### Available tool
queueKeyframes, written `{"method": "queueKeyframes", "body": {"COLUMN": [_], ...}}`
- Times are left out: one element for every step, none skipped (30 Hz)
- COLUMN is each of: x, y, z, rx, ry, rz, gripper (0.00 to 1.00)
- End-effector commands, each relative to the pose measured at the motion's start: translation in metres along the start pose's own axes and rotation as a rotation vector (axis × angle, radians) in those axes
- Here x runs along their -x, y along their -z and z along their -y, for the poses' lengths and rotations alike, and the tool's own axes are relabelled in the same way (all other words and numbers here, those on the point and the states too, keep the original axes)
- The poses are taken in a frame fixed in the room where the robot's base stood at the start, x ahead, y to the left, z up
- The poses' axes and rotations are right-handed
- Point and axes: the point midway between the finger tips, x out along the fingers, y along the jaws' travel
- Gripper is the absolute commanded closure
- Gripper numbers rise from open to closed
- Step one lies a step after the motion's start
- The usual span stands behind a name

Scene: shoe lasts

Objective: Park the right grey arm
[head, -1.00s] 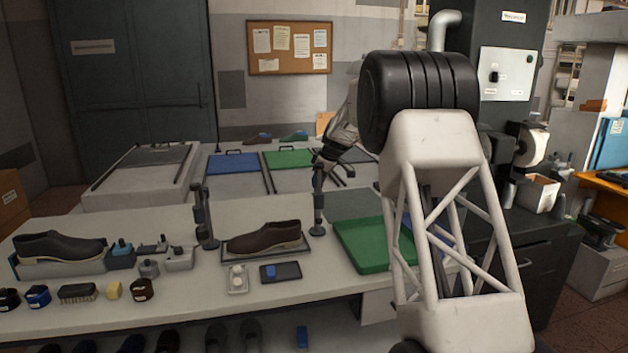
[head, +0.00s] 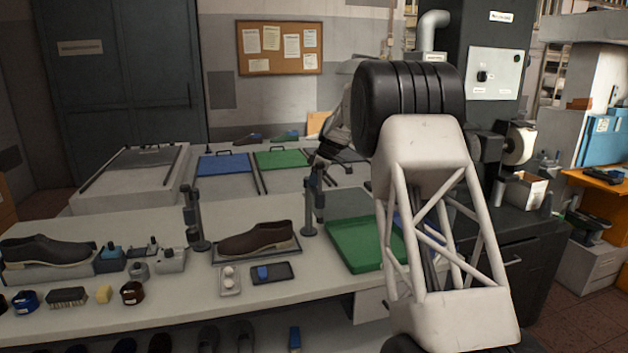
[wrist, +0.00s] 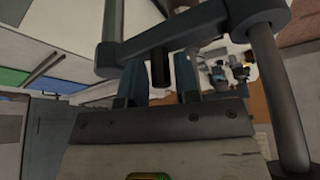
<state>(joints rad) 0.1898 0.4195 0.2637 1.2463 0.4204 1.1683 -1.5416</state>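Two dark grey upright arms stand on the bench on either side of a brown shoe (head: 256,238). The right grey arm (head: 310,216) stands at the shoe's right, the left one (head: 194,222) at its left. My gripper (head: 321,170) is at the top of the right arm. In the wrist view, a blue-grey crossbar (wrist: 190,36) spans close in front of my gripper (wrist: 160,78). A dark peg (wrist: 160,66) hangs between its two blue-grey fingers. Narrow gaps seem to show beside the peg, but whether the fingers touch it is unclear.
A green tray (head: 362,246) lies right of the right arm. A small dark tray (head: 276,276) and a light tray (head: 230,284) lie before the shoe. Blue (head: 222,166) and green (head: 280,160) panels are behind. My white lattice link hides the bench's right end.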

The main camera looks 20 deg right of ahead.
Motion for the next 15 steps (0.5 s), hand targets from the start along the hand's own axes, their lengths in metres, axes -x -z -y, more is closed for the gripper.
{"method": "queueKeyframes", "body": {"x": [-0.0001,-0.0002,-0.0003,-0.0003,-0.0004,-0.0005,-0.0005,-0.0005,-0.0006,-0.0005,-0.0002,0.0004,0.0011,0.0021,0.0039], "y": [0.0003,0.0004,0.0005,0.0005,0.0006,0.0006,0.0006,0.0007,0.0007,0.0007,0.0007,0.0008,0.0008,0.0008,0.0008], "z": [0.0001,0.0001,0.0002,0.0002,0.0002,0.0002,0.0002,0.0002,0.0003,0.0003,0.0003,0.0002,0.0002,0.0002,0.0002], "rx": [0.0,0.0,0.0,0.0,0.0,0.0,0.0,0.0,0.0,0.0,0.0,0.0,0.0,0.0,0.0], "ry": [0.0,0.0,0.0,0.0,0.0,0.0,0.0,0.001,0.001,0.001,0.001,0.0,0.0,0.0,0.0], "rz": [0.0,0.0,0.0,0.0,0.0,0.0,0.0,0.0,0.0,0.0,0.0,0.0,0.0,0.0,0.0], "gripper": [0.63,0.58,0.56,0.56,0.56,0.56,0.56,0.56,0.56,0.56,0.56,0.56,0.56,0.56,0.56]}}
